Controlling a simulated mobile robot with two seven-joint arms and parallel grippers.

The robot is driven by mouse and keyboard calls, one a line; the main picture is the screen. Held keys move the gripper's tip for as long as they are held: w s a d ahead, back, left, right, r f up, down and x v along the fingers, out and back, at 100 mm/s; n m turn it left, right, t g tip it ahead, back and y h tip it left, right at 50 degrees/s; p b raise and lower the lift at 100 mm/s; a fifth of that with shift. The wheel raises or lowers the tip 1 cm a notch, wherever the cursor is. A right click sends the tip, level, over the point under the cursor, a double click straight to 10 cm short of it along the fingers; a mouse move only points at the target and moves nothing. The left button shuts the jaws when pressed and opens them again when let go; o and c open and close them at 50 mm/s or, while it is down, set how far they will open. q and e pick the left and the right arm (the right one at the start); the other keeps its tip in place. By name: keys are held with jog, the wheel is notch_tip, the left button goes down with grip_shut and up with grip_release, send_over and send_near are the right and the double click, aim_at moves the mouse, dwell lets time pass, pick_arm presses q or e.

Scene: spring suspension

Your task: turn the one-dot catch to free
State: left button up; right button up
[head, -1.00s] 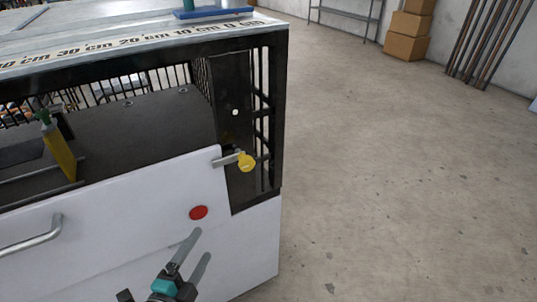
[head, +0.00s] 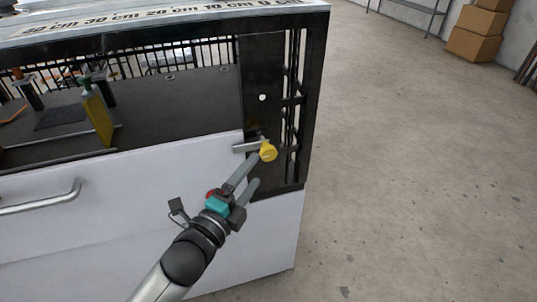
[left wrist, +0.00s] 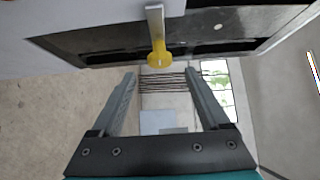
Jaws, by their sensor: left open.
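The one-dot catch has a yellow knob (head: 268,152) and a grey bar (head: 246,147) that reaches left over the top corner of the white front panel (head: 120,190). A single white dot (head: 262,97) is on the black post above it. My left gripper (head: 257,170) is open and empty, its fingertips just below and in front of the knob. In the left wrist view the knob (left wrist: 159,60) lies just beyond the fingertips, roughly centred between the two spread fingers (left wrist: 160,77). I cannot tell whether a finger touches it. My right gripper is not in view.
A red disc (head: 211,194) on the panel is mostly hidden behind my left gripper. A panel handle (head: 45,198) is at left. A yellow upright piece with a green top (head: 97,115) stands inside the bench. The floor at right is clear, with boxes (head: 478,32) at the back.

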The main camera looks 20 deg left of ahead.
aim_at(267, 157)
pick_arm(q)
jog(key=w, duration=0.3)
jog(key=w+d+b, duration=0.1)
jog(key=w, duration=0.2)
jog(key=shift+w+d, duration=0.2)
jog(key=shift+w, duration=0.2)
jog(key=shift+w+d+b, duration=0.1)
jog(key=shift+w+b, duration=0.25)
jog(key=shift+w, duration=0.25)
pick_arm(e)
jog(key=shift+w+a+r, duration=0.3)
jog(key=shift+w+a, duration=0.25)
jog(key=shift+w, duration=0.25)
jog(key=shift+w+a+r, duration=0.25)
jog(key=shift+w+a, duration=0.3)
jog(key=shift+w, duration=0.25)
pick_arm(q)
grip_shut()
